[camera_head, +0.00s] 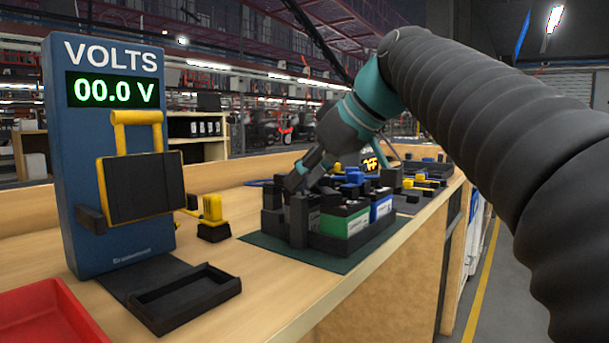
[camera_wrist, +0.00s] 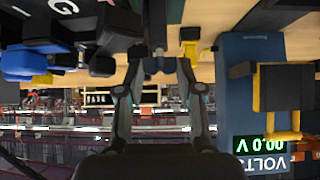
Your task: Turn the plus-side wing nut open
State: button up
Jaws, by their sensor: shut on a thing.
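A green-and-white battery (camera_head: 345,226) and a blue-and-white battery (camera_head: 381,208) stand beside the gripper in the dark holder. The volt meter (camera_head: 112,95) reads 00.0 V; its display also shows in the wrist view (camera_wrist: 262,145).
A black open tray (camera_head: 186,298) lies before the meter, a red bin (camera_head: 45,312) at the lower left. A yellow-and-black clamp-like piece (camera_head: 212,218) stands between meter and batteries. Blue, yellow and black parts crowd the bench behind. The wooden bench front is fairly clear.

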jog(key=shift+n, duration=0.3)
jog(key=o, duration=1.2)
jog(key=shift+f, duration=0.1)
jog(key=shift+c, duration=0.2)
jog(key=v, duration=1.2)
jog(key=shift+w+d, duration=0.2)
jog(key=shift+w, duration=0.05)
